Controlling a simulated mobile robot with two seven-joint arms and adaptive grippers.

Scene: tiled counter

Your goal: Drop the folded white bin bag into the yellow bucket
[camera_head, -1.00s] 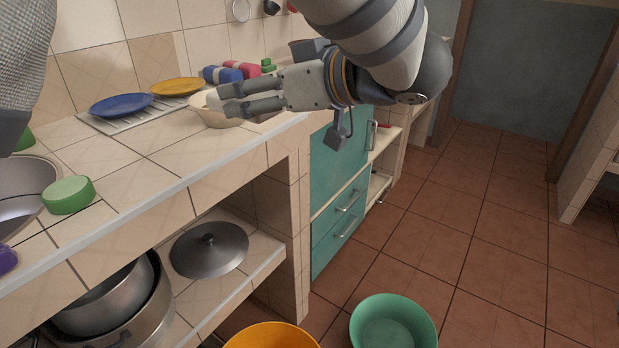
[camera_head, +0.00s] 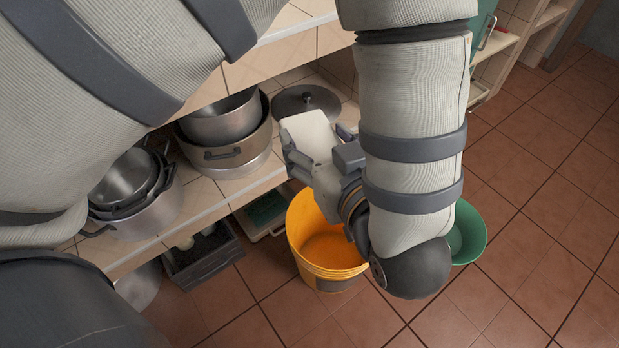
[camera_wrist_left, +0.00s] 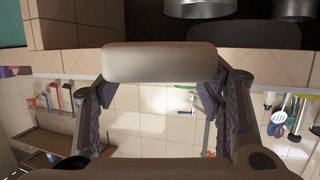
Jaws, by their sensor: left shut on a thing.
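The folded white bin bag (camera_head: 309,136) is held in my left gripper (camera_head: 317,150), shut on it. In the left wrist view the bag (camera_wrist_left: 160,62) shows as a pale, rounded block between the two fingers (camera_wrist_left: 160,88). The yellow bucket (camera_head: 312,262) stands on the floor, its mouth open upwards. In the head view the gripper and bag appear just above the bucket's far rim; I cannot tell whether the bag is over the mouth. My left wrist and forearm hide the bucket's right side. My right gripper is not in view.
A green basin (camera_head: 468,232) stands on the floor right of the bucket, partly behind my arm. A tiled shelf left of the bucket holds metal pots (camera_head: 228,135) and a lid (camera_head: 305,101). A dark crate (camera_head: 203,256) sits below it. The tiled floor at right is clear.

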